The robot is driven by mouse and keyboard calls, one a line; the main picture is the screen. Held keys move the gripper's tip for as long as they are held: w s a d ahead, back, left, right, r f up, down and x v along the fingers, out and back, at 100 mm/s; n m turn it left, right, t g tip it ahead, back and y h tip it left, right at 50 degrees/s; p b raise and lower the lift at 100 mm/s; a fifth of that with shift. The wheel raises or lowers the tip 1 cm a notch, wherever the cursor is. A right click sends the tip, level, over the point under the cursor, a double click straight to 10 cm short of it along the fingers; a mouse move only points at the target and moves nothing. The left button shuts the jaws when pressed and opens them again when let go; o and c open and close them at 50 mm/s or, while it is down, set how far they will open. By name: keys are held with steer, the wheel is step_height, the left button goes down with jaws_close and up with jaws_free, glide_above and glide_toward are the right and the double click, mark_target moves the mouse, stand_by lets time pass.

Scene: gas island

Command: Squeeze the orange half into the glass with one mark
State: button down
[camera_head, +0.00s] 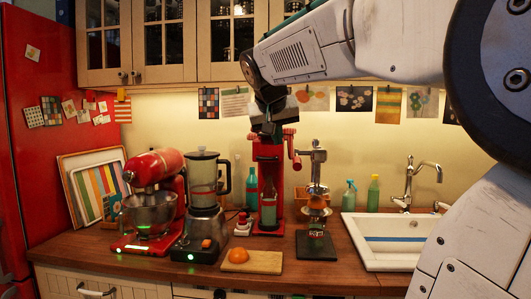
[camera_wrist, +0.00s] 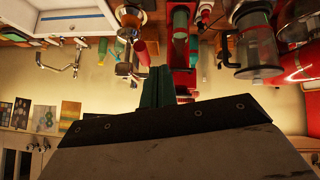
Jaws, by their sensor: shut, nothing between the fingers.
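An orange half (camera_head: 238,255) lies on a small wooden board (camera_head: 265,262) at the front of the counter. A metal lever press (camera_head: 319,172) stands on a dark base left of the sink. An orange-coloured piece (camera_head: 316,202) shows in its middle; I cannot tell what it is. Something small, perhaps a glass, shows under the press, but no mark can be read. My gripper (camera_head: 269,133) is above the red appliance (camera_head: 268,160), left of the press and well above the board. In the wrist view its green fingers (camera_wrist: 158,86) are together and empty.
A red mixer (camera_head: 152,185), a blender (camera_head: 205,190) and a teal bottle (camera_head: 251,188) crowd the left and back. The sink (camera_head: 380,245), tap (camera_head: 410,185) and spray bottles stand on the right. Upper cabinets (camera_head: 165,45) overhang. Little counter is bare between the board and press.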

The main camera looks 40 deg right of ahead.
steer(key=w+d+r+m+h, duration=0.1)
steer(key=w+d+r, duration=0.1)
steer(key=d+r, duration=0.3)
glide_above(294, 162)
step_height(294, 162, down, 7)
step_height(294, 162, down, 2)
steer(key=shift+w+f, duration=0.1)
steer(key=shift+f, duration=0.15)
steer(key=shift+d+f, duration=0.1)
steer(key=shift+f, duration=0.55)
steer(key=shift+f, duration=1.7)
